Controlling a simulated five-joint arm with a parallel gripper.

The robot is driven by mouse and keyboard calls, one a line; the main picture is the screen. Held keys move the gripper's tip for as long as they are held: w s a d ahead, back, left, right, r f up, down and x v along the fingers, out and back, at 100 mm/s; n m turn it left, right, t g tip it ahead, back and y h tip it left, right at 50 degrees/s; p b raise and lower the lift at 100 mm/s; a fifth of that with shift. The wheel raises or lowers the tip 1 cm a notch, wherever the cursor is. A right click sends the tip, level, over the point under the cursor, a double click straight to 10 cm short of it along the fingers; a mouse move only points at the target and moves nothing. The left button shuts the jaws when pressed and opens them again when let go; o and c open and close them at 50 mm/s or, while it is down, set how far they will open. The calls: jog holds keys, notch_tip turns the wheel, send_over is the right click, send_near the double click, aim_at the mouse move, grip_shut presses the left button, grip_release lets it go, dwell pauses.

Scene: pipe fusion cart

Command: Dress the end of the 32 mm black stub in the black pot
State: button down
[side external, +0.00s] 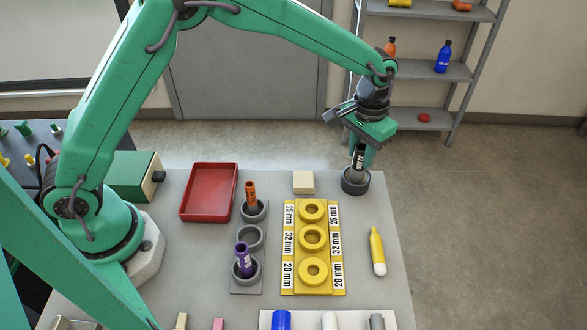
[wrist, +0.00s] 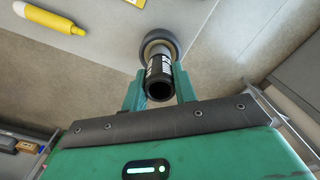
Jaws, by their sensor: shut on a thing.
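My gripper (side external: 361,152) is shut on the black stub (side external: 358,160), a dark tube with a white label, held roughly upright. In the wrist view the stub (wrist: 160,80) sits between my two fingers (wrist: 159,88), its open near end facing the camera. The black pot (side external: 355,186), a short dark round cup, stands at the table's back right. The stub's lower end is at the pot's mouth. The pot (wrist: 158,38) also shows behind the stub in the wrist view. Whether the hidden far end touches the pot's inside I cannot tell.
A grey rack (side external: 249,220) holds an orange stub (side external: 251,192) and a purple stub (side external: 242,256); its middle cup is empty. A yellow size board (side external: 325,285) carries rings. A beige block (side external: 303,182), yellow pen (side external: 377,250) and red tray (side external: 185,212) lie nearby.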

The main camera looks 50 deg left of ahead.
jog(key=shift+s+n, duration=0.1)
jog(key=shift+n, duration=0.8)
jog(key=m, duration=0.6)
jog(key=shift+m, duration=0.4)
jog(key=n, duration=0.6)
jog(key=shift+n, duration=0.4)
jog(key=shift+m, duration=0.3)
jog(key=shift+m, duration=3.1)
